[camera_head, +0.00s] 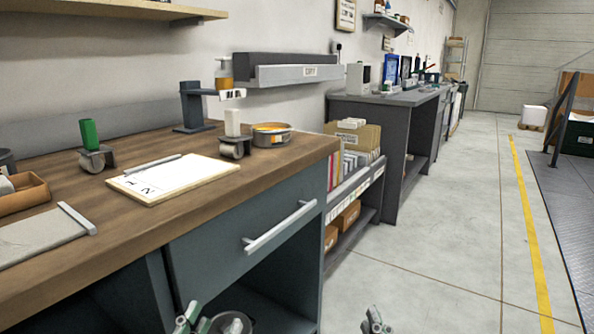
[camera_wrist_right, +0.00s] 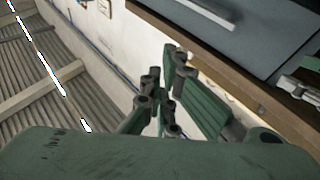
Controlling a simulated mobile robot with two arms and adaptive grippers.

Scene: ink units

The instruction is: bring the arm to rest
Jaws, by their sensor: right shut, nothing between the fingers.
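My right gripper (camera_head: 375,320) shows at the bottom edge of the head view, over the floor to the right of the workbench. In the right wrist view its green and dark fingers (camera_wrist_right: 163,95) are shut, with nothing between them. My left gripper (camera_head: 190,318) shows only in part at the bottom of the head view, in front of the open space under the workbench. Its fingertips are too cut off to tell whether it is open or shut. Both grippers are low, below the worktop.
The wooden workbench (camera_head: 110,205) fills the left, with a drawer handle (camera_head: 280,227) sticking out. On it are a clipboard (camera_head: 160,180), two casters (camera_head: 96,160) (camera_head: 234,147) and a round tin (camera_head: 271,138). A shelf unit (camera_head: 352,197) stands beyond. The floor (camera_head: 440,230) to the right is clear.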

